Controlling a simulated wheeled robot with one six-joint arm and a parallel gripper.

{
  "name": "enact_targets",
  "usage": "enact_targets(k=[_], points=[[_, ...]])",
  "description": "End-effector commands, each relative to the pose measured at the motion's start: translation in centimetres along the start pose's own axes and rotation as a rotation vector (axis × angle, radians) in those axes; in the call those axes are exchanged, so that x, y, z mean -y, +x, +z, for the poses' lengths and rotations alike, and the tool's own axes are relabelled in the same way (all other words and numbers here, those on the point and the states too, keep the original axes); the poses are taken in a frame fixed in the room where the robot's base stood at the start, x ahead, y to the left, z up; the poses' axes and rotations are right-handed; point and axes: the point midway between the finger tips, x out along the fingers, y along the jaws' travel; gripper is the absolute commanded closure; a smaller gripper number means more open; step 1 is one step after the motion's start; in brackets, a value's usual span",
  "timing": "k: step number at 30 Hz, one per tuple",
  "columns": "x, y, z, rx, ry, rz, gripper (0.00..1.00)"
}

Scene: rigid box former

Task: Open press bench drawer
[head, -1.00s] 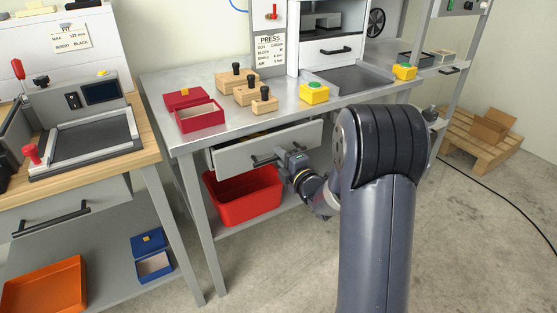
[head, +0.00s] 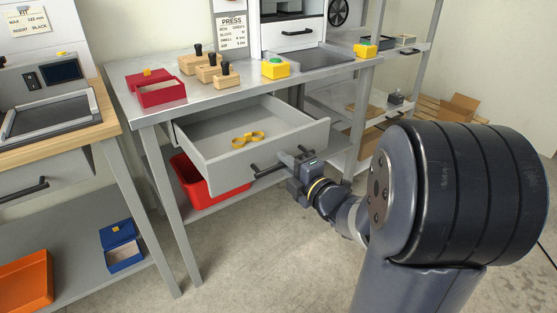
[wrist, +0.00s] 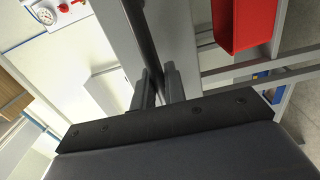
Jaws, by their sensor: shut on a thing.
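The press bench drawer (head: 225,160) is pulled well out under the steel press bench (head: 200,109). A yellow two-ring object (head: 248,139) lies on its floor. The drawer's dark bar handle (head: 268,170) is on its grey front. My gripper (head: 296,165) is at the right part of this handle and shut on it. In the wrist view the handle (wrist: 143,38) runs down between my two fingers (wrist: 160,88). The finger contact is partly hidden in the head view.
A red bin (head: 198,185) stands on the shelf below the drawer. Wooden blocks with black knobs (head: 210,70), a red box (head: 158,92) and a yellow button box (head: 275,68) stand on the bench. Another bench (head: 50,145) is at left. Floor in front of the drawer is bare.

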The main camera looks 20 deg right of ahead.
Motion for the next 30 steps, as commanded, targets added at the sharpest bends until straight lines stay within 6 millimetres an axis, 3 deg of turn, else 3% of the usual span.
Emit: enact_targets(k=[13, 14, 20, 30], points=[[0.11, -0.47, 0.00, 0.000, 0.001, -0.003, 1.00], [0.11, -0.46, 0.00, 0.000, 0.001, -0.003, 0.87], [0.06, -0.45, 0.00, 0.000, 0.001, -0.002, 0.71], [-0.03, -0.92, 0.08, 0.002, 0.000, -0.001, 0.70]])
